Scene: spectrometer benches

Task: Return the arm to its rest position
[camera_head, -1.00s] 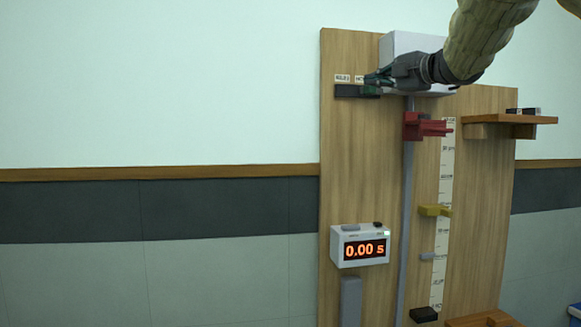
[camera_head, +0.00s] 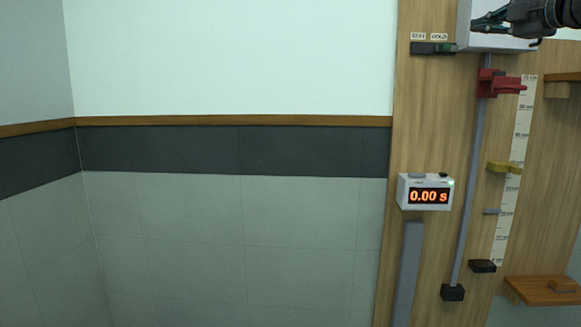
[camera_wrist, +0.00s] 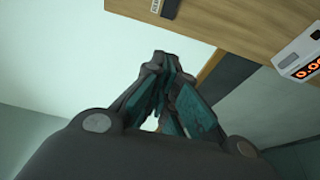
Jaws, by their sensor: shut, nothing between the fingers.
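My gripper (camera_head: 474,26) is at the upper right of the head view, in front of the white box (camera_head: 500,40) at the top of the wooden board. Its fingers point left. In the wrist view my gripper (camera_wrist: 160,60) shows its fingertips together, with nothing between them. The fingers are apart from the dark switch block (camera_head: 433,48), which sits below and to the left of them with two small labels above it. Most of my arm is outside the head view.
The wooden board (camera_head: 420,130) carries a timer (camera_head: 428,194) reading 0.00 s, a red holder (camera_head: 497,84), a yellow bracket (camera_head: 504,167), a scale strip (camera_head: 522,130) and a wooden shelf (camera_head: 545,291). The wall (camera_head: 230,60) to the left is bare, with free room before it.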

